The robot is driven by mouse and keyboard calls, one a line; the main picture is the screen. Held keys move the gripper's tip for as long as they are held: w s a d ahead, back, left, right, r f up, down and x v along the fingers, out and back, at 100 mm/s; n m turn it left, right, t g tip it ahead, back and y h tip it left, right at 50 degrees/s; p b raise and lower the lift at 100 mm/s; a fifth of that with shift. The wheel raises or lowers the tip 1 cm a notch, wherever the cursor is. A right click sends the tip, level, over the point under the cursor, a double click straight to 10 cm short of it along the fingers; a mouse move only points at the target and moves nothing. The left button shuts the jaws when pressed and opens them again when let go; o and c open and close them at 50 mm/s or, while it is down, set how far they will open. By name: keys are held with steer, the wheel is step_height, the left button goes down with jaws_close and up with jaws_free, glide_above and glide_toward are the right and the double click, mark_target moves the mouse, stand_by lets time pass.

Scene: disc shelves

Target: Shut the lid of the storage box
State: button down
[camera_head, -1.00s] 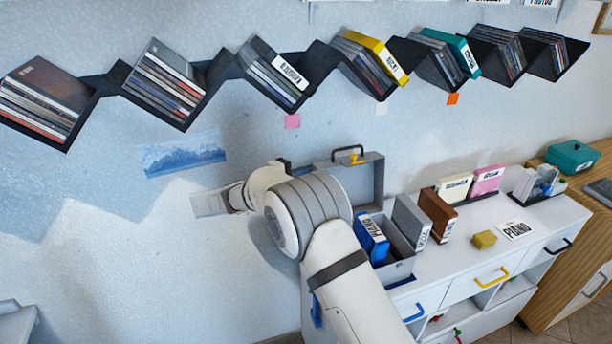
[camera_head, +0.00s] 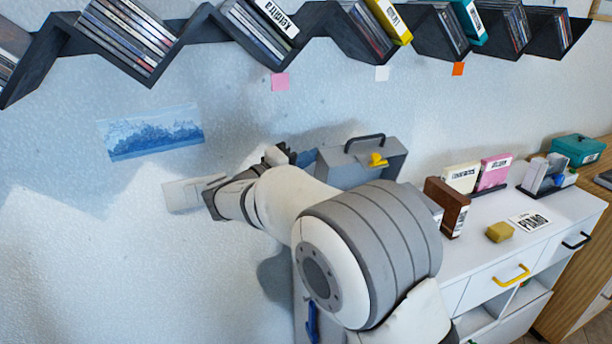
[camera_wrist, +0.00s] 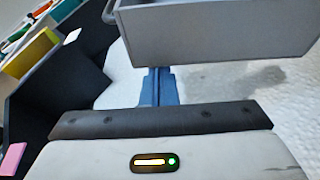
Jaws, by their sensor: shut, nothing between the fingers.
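The storage box's grey lid (camera_head: 335,168) stands raised against the wall, with a dark handle (camera_head: 365,140) on top and a yellow latch (camera_head: 377,160). Its grey panel (camera_wrist: 215,35) also fills the upper part of the wrist view. My gripper's blue fingers (camera_wrist: 156,86) are shut and empty, with their tips at the lid's lower edge in that picture; I cannot tell whether they touch it. In the head view my gripper (camera_head: 305,157) is at the lid's left side. My arm hides the box body.
Right of my arm, a brown case (camera_head: 446,208), a yellow block (camera_head: 500,232) and a label card (camera_head: 530,221) are on the white cabinet (camera_head: 478,262). Dark zigzag disc shelves (camera_head: 190,45) run along the wall above.

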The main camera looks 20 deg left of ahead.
steer(key=shift+s+d+m+h+b, duration=0.3)
steer(key=shift+s+d+m+b, duration=0.35)
steer(key=shift+b, duration=1)
steer(key=shift+s, duration=0.15)
steer(key=shift+s+r, duration=0.1)
